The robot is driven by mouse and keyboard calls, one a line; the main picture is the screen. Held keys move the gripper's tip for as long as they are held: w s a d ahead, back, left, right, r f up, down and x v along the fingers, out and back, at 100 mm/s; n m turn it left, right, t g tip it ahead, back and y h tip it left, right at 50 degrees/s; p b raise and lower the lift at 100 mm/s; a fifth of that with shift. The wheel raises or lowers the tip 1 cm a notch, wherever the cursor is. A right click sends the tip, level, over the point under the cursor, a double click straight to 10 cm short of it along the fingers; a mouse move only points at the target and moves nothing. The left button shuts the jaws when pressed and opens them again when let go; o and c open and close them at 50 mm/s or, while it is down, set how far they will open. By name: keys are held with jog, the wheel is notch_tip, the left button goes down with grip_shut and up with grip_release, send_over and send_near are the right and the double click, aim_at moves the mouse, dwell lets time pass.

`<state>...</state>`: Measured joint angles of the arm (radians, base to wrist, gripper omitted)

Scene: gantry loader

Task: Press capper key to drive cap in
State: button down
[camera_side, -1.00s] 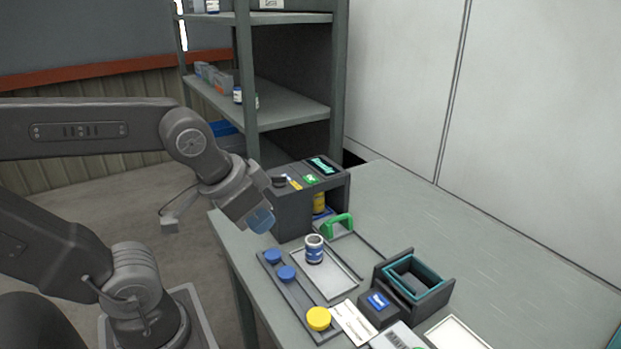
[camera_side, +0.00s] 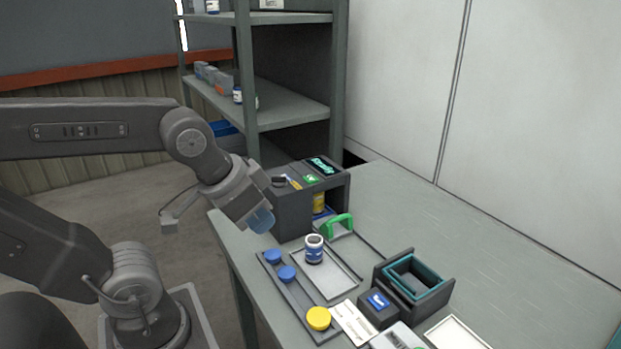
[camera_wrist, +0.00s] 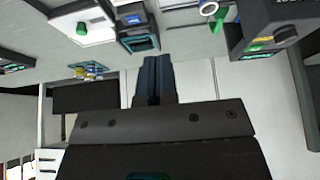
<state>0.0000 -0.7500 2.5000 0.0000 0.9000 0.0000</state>
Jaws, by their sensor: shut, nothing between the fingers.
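The capper (camera_side: 293,215) is a dark grey box at the table's back left corner. Its top has a lit screen (camera_side: 323,165) and a bright green key (camera_side: 311,179). A yellow item (camera_side: 319,204) shows inside its opening, partly hidden. A green handle (camera_side: 340,222) stands in front of it. My gripper (camera_side: 263,221) is shut and empty, tilted down, left of the capper and apart from the key in the side view. In the wrist view my gripper's fingers (camera_wrist: 156,68) are together, with the capper (camera_wrist: 253,32) to the right.
A teal-lined bin (camera_side: 432,296) stands to the right. The table's back right is clear.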

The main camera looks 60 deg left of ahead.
dwell(0.4)
notch_tip(320, 180, up, 3)
jog(key=n+t+h, duration=0.3)
jog(key=n+h, duration=0.1)
jog(key=n, duration=1.8)
send_over(310, 179)
jog(key=shift+f, duration=0.2)
jog(key=shift+f, duration=0.15)
jog(key=shift+f, duration=4.3)
jog(key=shift+s+f, duration=0.1)
jog(key=shift+f, duration=0.3)
